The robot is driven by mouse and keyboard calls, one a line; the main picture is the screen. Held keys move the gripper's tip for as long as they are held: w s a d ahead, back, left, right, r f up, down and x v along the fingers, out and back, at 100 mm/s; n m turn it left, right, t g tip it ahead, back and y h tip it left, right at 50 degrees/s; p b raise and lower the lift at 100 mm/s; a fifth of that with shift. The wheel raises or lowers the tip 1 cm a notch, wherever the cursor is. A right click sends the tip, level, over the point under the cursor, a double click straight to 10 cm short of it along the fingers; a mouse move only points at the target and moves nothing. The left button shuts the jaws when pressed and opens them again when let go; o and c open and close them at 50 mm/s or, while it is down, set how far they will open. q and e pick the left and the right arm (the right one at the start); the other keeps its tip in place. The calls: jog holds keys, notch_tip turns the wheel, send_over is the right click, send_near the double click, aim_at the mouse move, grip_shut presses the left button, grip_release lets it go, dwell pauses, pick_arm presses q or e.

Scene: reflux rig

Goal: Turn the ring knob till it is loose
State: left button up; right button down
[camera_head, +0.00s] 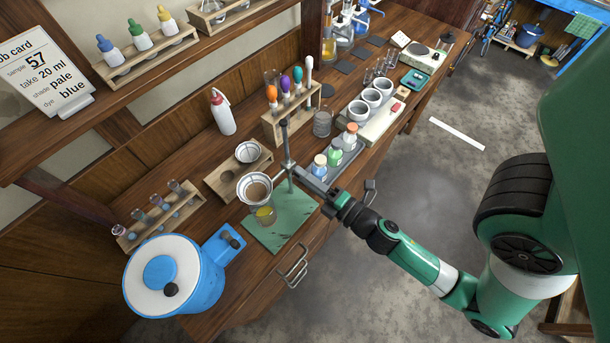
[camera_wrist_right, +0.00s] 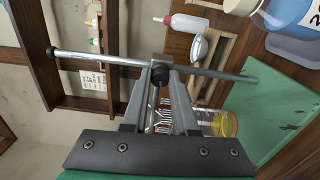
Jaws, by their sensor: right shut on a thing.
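A metal rod (camera_head: 284,145) stands upright on the green base plate (camera_head: 272,237). A ring clamp on the rod carries a funnel (camera_head: 255,188) above a beaker of yellow liquid (camera_head: 266,215). My right gripper (camera_head: 300,174) reaches in from the right at the clamp. In the right wrist view, its fingers are shut on the dark ring knob (camera_wrist_right: 155,77) beside the rod (camera_wrist_right: 105,58). The knob is mostly hidden between the fingers, and I cannot tell how tight it is. The beaker (camera_wrist_right: 226,126) also shows there behind the fingers. My left gripper is not in view.
A blue lidded vessel (camera_head: 165,278) stands at the front left. A wooden holder (camera_head: 222,184), a dropper rack (camera_head: 270,125) and small capped bottles (camera_head: 334,153) crowd around the stand. A vial rack (camera_head: 160,222) is at the left. The front edge and drawer handle (camera_head: 293,272) are close.

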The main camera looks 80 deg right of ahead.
jog(key=shift+n, duration=0.4)
jog(key=c, duration=0.7)
grip_release()
